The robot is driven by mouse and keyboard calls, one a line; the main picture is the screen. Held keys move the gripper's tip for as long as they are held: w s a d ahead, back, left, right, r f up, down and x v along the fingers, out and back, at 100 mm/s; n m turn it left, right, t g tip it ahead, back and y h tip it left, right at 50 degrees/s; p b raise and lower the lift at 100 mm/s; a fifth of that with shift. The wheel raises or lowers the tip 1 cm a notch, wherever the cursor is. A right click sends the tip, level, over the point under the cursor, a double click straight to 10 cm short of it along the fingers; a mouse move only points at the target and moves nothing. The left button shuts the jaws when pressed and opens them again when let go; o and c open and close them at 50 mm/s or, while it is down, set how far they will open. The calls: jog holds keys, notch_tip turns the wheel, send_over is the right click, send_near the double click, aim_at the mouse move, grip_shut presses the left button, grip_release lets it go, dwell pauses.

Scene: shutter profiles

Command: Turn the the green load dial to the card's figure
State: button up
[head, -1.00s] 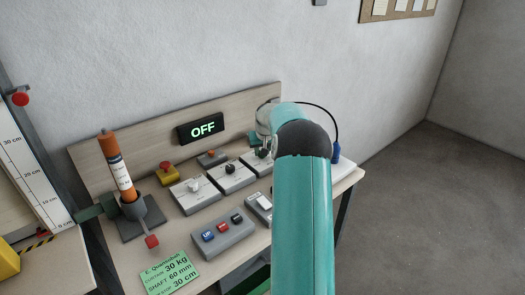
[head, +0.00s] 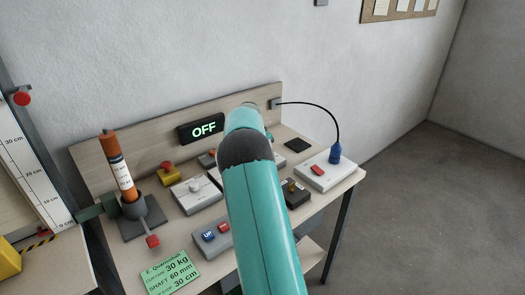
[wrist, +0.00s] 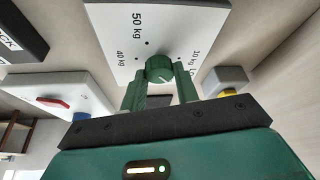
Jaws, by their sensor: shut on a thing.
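The green load dial (wrist: 160,68) shows in the wrist view on a white plate (wrist: 125,25) marked 50 kg, 40 kg and 10 kg. Other figures are cut off or hidden. My gripper (wrist: 160,84) has its green fingers on both sides of the dial and is shut on it. A thin light mark shows on the dial's face, but I cannot tell which figure it points to. In the head view my arm hides the dial and gripper. The green card (head: 170,272) lies at the bench's front left and reads 30 kg, shaft 60 mm, 30 cm.
A lit OFF display (head: 203,129) is on the back panel. A grey-knobbed box (head: 196,194), a button box (head: 210,237) and a yellow box with a red button (head: 168,174) stand nearby. A white box with a red switch (head: 318,170) and blue plug is at right.

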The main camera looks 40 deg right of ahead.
jog(key=shift+w+m+g, duration=0.1)
jog(key=shift+m+g, duration=0.2)
jog(key=shift+m, duration=0.5)
jog(key=o, duration=1)
jog(key=shift+c, duration=0.2)
jog(key=v, duration=1.3)
jog(key=shift+r, duration=0.35)
jog(key=shift+a, duration=0.1)
